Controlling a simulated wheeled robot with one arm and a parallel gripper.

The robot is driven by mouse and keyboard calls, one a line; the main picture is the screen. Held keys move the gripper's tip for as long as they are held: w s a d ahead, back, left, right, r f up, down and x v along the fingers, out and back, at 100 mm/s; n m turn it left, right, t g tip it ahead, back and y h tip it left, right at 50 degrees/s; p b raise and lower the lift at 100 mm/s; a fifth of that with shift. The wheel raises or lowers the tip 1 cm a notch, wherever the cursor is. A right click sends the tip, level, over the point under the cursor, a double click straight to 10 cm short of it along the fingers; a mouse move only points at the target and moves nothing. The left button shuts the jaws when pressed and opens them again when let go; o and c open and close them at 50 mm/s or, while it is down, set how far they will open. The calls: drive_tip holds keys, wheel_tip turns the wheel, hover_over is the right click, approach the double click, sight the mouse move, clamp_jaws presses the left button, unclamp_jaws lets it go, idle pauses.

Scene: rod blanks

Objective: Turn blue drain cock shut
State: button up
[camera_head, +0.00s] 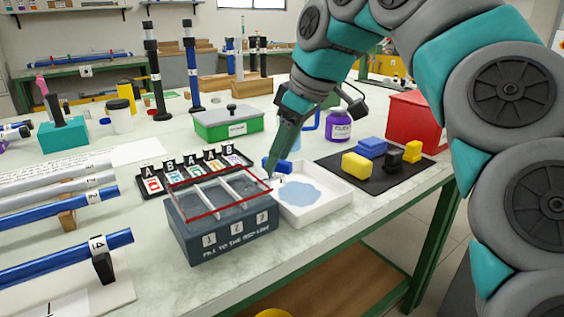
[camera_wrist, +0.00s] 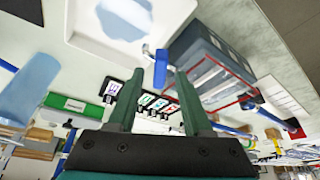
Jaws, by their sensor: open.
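The blue drain cock (camera_head: 284,166) is at the right end of the dark three-compartment tank (camera_head: 222,240), above the white tray (camera_head: 318,219). A pale blue puddle (camera_head: 300,194) lies in the tray. My gripper (camera_head: 272,172) points down at the cock and partly hides it. In the wrist view, the cock's blue handle (camera_wrist: 160,68) shows between my two open fingertips (camera_wrist: 160,76), with a gap on each side. I cannot tell how far the handle is turned, or whether water is running.
A black mat (camera_head: 330,161) with yellow, blue and black blocks lies right of the tray. Behind are a green box (camera_head: 229,123), a purple jar (camera_head: 338,126) and a rack of lettered cards (camera_head: 150,185). Blue rods (camera_head: 60,262) lie at left.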

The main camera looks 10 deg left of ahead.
drive_tip(key=shift+a+f, duration=0.1)
drive_tip(key=shift+f, duration=0.15)
clamp_jaws()
idle(0.3)
